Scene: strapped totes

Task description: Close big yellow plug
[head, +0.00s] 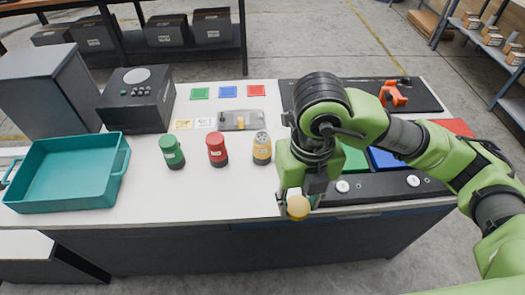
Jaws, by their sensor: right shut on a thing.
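The big yellow plug (262,149) stands upright on the white table, with a dark base and a pale top face with small dark marks. My right gripper (299,197) points down near the table's front edge, to the right of and nearer than the yellow plug. It is shut on a round, pale yellow piece (298,208), which looks like a cap and is apart from the plug. The fingers are partly hidden by the wrist. My left gripper is out of view.
A red plug (217,149) and a green plug (172,152) stand to the left of the yellow one. A teal tote (68,196) and a black box (138,98) are further left. Flat coloured squares and a small grey tray (241,121) lie behind.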

